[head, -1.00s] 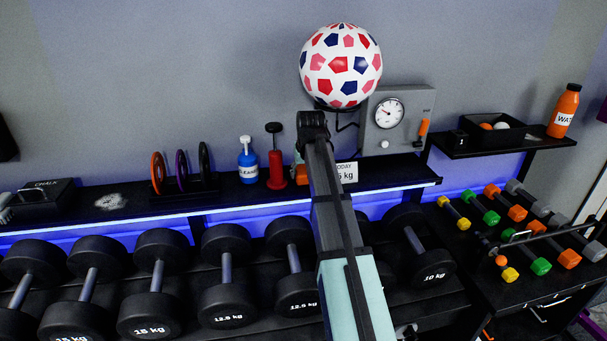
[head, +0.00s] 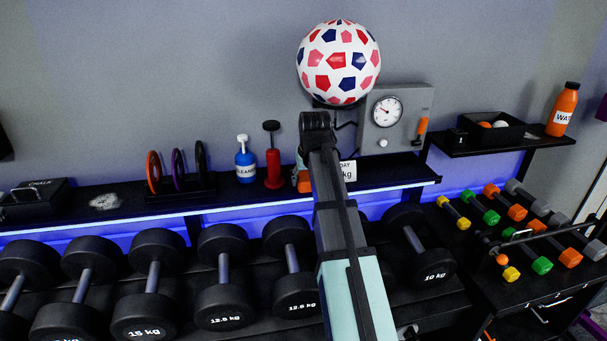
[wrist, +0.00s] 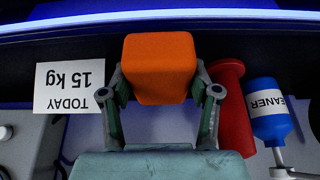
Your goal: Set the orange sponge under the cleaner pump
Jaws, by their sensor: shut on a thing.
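The orange sponge (wrist: 160,66) is a block between the fingers of my gripper (wrist: 162,88), which is shut on it in the wrist view. In the head view the sponge (head: 304,182) shows only partly beside my arm, low at the wall shelf; I cannot tell whether it touches the shelf. The cleaner pump is a blue bottle (head: 246,165) with a white top, standing upright on the shelf left of the sponge. It also shows in the wrist view (wrist: 266,98), tilted, at the right. The sponge is apart from the bottle.
A red cylinder with a black top (head: 273,168) stands between bottle and sponge, close to my right finger in the wrist view (wrist: 233,110). A "TODAY 15 kg" sign (wrist: 70,88) is on the other side. Plate discs (head: 178,172) stand left of the bottle. A patterned ball (head: 338,62) is above.

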